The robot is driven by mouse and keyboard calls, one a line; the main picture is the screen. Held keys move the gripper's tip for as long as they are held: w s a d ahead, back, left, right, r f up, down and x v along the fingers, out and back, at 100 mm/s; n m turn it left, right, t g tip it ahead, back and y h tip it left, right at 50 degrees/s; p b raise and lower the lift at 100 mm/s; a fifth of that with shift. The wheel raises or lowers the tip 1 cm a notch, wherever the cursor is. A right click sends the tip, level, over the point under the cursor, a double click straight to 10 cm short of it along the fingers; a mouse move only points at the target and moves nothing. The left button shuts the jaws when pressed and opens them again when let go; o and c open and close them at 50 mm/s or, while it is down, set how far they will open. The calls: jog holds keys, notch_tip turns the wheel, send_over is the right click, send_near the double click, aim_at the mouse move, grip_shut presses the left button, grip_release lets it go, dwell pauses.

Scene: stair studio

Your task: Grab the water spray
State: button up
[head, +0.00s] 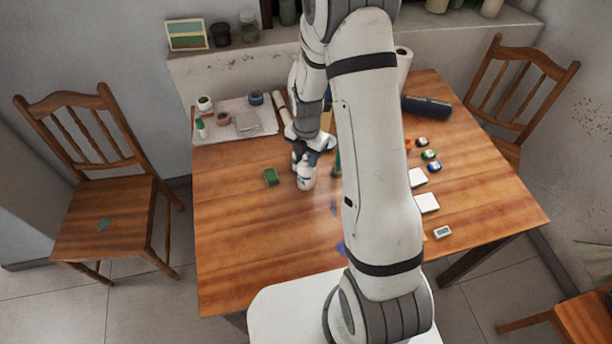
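A small white bottle (306,177), which looks like the water spray, stands upright on the wooden table (240,230), left of my large arm link. My gripper (308,156) is directly at the top of the bottle, pointing down. The gripper overlaps the bottle's upper part and hides its head. I cannot tell whether the fingers are closed on it or only around it.
A white sheet (205,132) with tape rolls is at the back left. Small jars (428,155), white tiles (428,203) and a dark blue roll (427,107) lie on the right. The table's front left is clear.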

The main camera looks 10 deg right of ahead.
grip_shut()
jog(key=shift+r, duration=0.1)
dwell(0.4)
